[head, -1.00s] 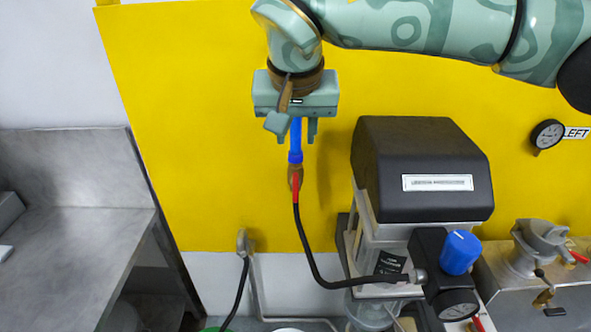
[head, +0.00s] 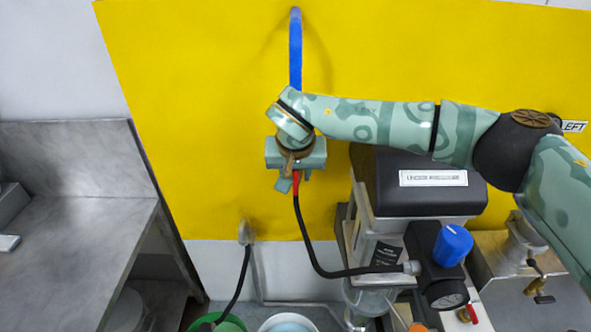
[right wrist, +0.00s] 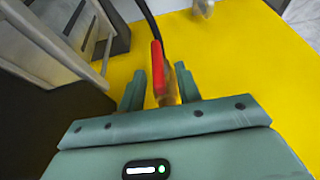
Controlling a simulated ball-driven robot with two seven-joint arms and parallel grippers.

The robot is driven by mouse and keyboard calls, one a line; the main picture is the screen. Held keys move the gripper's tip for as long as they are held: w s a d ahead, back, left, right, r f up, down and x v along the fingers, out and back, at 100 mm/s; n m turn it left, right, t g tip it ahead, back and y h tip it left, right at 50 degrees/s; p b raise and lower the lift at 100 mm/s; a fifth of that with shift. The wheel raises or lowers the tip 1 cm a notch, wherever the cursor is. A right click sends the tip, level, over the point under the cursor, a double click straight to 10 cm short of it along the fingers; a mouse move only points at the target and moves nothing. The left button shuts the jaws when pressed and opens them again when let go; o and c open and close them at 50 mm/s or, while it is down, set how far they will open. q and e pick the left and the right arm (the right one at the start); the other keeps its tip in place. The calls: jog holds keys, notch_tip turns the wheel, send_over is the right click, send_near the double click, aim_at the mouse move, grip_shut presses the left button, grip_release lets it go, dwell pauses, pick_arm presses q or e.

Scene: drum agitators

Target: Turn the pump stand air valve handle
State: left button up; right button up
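The red valve handle (head: 296,181) sits at the lower end of the blue pipe (head: 295,50), in front of the yellow wall, where the black hose begins. The red handle also shows in the right wrist view (right wrist: 157,68), with a blurred brass part (right wrist: 171,87) beside it. My right gripper (head: 295,182) is at the valve and hides most of its body. In the right wrist view my right gripper (right wrist: 159,88) is open, with a finger on each side of the handle and visible gaps. My left gripper is not in view.
The black-topped pump unit (head: 430,190) with a blue knob (head: 453,245) and gauge stands close on the right. The black hose (head: 312,255) loops down to it. A metal bench (head: 80,230) is at left. The yellow wall (head: 190,120) left of the valve is clear.

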grip_shut()
jog(key=shift+d+f+y+b, duration=0.15)
jog(key=shift+d+y+b, duration=0.15)
jog(key=shift+y+b, duration=0.75)
jog(key=shift+d+m+y+b, duration=0.3)
jog(key=shift+y+b, duration=0.85)
jog(key=shift+b, duration=0.7)
jog(key=shift+d+m+y+b, duration=0.2)
jog(key=shift+m+y+b, duration=0.2)
jog(key=shift+y+b, duration=1.05)
jog(key=shift+h+b, duration=0.35)
grip_release()
